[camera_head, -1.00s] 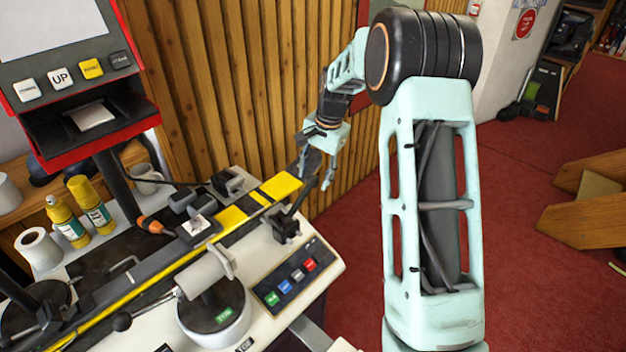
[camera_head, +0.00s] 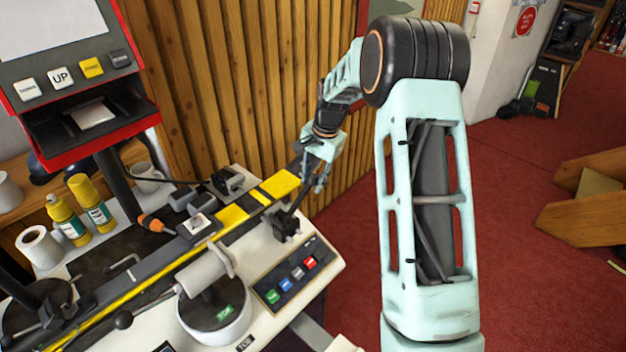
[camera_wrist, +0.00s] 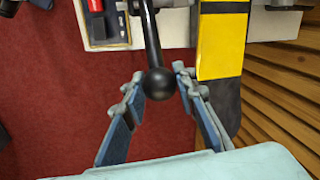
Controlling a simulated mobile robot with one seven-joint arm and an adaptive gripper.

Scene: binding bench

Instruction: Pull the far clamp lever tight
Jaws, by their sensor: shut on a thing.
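The far clamp lever is a black rod that rises from a black clamp base (camera_head: 286,229) at the right end of the bench bar. In the wrist view the lever (camera_wrist: 151,35) ends in a round black knob (camera_wrist: 158,84). My gripper (camera_wrist: 158,77) has one finger on each side of this knob and is shut on it. In the head view my gripper (camera_head: 318,184) is at the upper end of the lever, which leans up and right. The knob itself is hidden or too small to make out there.
A yellow-and-black striped bar (camera_head: 278,184) runs beside the lever, with a wood-slat wall (camera_head: 220,90) behind. A button panel (camera_head: 290,281) and a white roller (camera_head: 206,271) are nearer.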

